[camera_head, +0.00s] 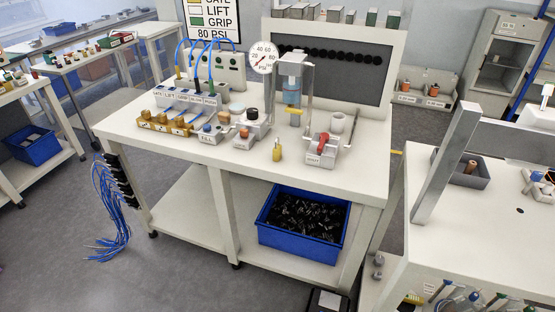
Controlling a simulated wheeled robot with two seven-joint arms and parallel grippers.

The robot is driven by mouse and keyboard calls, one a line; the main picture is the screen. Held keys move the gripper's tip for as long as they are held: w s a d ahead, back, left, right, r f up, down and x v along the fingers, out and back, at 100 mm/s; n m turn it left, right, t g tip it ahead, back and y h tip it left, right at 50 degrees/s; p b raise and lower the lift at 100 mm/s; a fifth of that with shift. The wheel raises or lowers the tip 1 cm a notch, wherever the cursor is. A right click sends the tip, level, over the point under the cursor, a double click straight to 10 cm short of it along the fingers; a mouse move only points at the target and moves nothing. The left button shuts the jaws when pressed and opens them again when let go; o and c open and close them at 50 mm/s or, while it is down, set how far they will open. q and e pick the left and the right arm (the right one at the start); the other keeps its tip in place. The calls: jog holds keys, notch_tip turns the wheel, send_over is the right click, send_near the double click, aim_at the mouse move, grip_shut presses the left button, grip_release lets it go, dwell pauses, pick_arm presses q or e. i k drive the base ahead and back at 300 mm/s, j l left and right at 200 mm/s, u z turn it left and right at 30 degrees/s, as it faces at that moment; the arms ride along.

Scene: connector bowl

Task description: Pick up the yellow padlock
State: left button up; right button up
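The yellow padlock (277,152) stands upright on the white top of the middle workbench (225,172), near its front edge. It is small, and a clear gap surrounds it on the bench top. To its right is a grey valve block with a red handle (322,147). To its left is a small grey block with a red-brown part (243,137). Neither of my grippers shows in the head view, and nothing is touching the padlock.
Behind the padlock stands a press (291,80) with a pressure gauge (264,57). A row of brass fittings (175,124) sits to the left. A blue bin (303,222) is on the lower shelf. Another white bench (500,220) stands to the right.

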aim_at(276, 150)
jog(key=k+z, duration=0.35)
jog(key=k+l+z, duration=0.1)
jog(key=z, duration=0.3)
jog(key=i+j+z, duration=0.15)
jog(key=j, duration=0.15)
jog(key=i+j+z, duration=0.25)
jog(key=j, duration=0.4)
jog(key=i+j+z, duration=0.1)
jog(key=j, duration=0.25)
jog(key=i+j+z, duration=0.15)
jog(key=j, duration=0.2)
